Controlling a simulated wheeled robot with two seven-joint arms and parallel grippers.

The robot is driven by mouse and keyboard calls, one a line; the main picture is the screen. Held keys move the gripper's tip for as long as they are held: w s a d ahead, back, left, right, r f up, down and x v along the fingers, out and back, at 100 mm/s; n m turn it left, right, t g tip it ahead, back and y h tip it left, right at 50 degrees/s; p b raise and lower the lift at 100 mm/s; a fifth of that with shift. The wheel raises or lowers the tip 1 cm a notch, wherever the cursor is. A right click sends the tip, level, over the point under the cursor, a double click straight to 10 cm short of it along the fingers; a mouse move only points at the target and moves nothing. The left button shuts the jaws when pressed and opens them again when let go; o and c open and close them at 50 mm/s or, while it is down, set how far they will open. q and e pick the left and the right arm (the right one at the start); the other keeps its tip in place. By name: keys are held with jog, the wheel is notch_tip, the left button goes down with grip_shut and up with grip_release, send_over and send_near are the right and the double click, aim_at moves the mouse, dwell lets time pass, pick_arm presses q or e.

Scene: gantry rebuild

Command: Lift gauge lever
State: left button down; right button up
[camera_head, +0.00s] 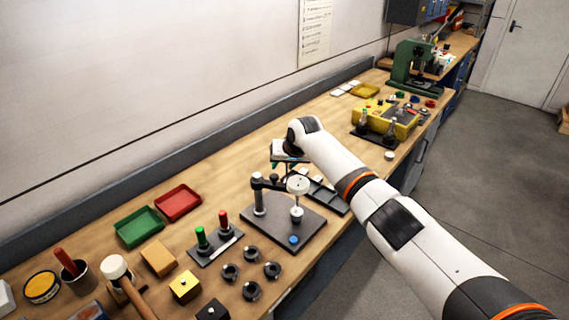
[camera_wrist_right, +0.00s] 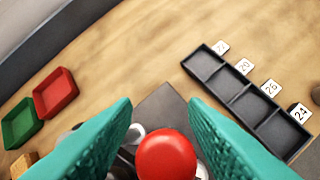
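The gauge stand has a dark base plate (camera_head: 275,232), an upright post (camera_head: 259,197) and a round white dial gauge (camera_head: 298,184). My right gripper (camera_head: 284,165) is above and just behind the gauge, partly hidden by its own wrist. In the right wrist view its teal fingers (camera_wrist_right: 160,112) are spread apart. A red ball knob (camera_wrist_right: 166,155), which looks like the gauge lever's end, shows between and beyond them; I cannot tell whether they touch it. The rest of the lever is hidden. My left gripper is not in view.
A black compartment tray (camera_wrist_right: 212,64) with numbered labels lies beside the gauge. Green (camera_head: 139,227) and red (camera_head: 178,202) trays, a red and green plug holder (camera_head: 215,249) and several dark rings stand left. A yellow fixture (camera_head: 385,118) and green press (camera_head: 410,65) are farther back.

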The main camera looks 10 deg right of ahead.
jog(key=b+v, duration=0.2)
jog(key=v, duration=1)
dwell(0.3)
